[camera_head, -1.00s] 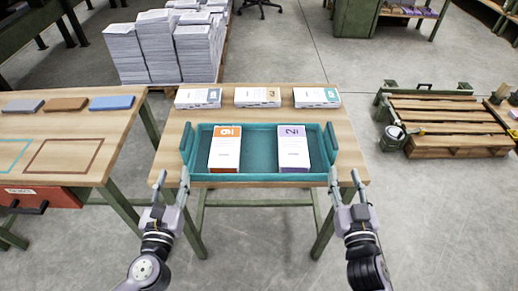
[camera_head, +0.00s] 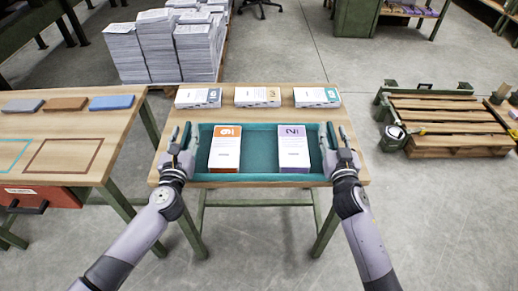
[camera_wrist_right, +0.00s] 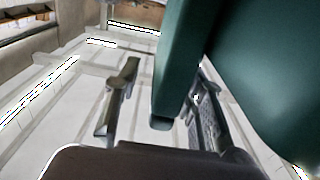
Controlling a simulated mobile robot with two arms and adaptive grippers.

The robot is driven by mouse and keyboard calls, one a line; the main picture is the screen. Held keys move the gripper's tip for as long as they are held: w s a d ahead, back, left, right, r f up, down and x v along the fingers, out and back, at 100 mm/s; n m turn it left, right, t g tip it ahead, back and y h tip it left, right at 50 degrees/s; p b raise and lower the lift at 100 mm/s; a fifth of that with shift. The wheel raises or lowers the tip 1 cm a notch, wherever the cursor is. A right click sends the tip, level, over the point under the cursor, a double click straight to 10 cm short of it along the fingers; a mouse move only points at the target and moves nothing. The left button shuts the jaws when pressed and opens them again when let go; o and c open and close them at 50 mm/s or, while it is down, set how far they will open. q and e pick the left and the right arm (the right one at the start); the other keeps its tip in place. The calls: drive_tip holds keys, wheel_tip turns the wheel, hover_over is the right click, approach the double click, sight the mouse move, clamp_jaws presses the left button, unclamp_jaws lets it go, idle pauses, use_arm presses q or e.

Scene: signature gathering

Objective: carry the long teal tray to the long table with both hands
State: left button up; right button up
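The long teal tray (camera_head: 260,153) lies on a small wooden table in the head view. It holds an orange-topped paper stack (camera_head: 225,150) at left and a purple-topped one (camera_head: 294,150) at right. My left gripper (camera_head: 179,138) is at the tray's left end, its fingers spread on either side of the handle. My right gripper (camera_head: 336,138) is at the right end in the same way. In the right wrist view, the tray's teal handle (camera_wrist_right: 182,65) stands between open fingers (camera_wrist_right: 165,75), with a clear gap to the left finger. The grippers partly hide both handles.
Several paper stacks (camera_head: 257,97) lie along the small table's (camera_head: 260,115) back edge. A longer wooden table (camera_head: 118,128) stands at left, with coloured blocks and marked outlines on top. Tall paper piles (camera_head: 160,45) stand behind. A pallet (camera_head: 445,115) lies at right. The floor between is clear.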

use_arm(q)
drive_tip(key=shift+c, duration=0.6)
use_arm(e)
drive_tip(key=shift+c, duration=0.6)
use_arm(q)
clamp_jaws()
use_arm(e)
clamp_jaws()
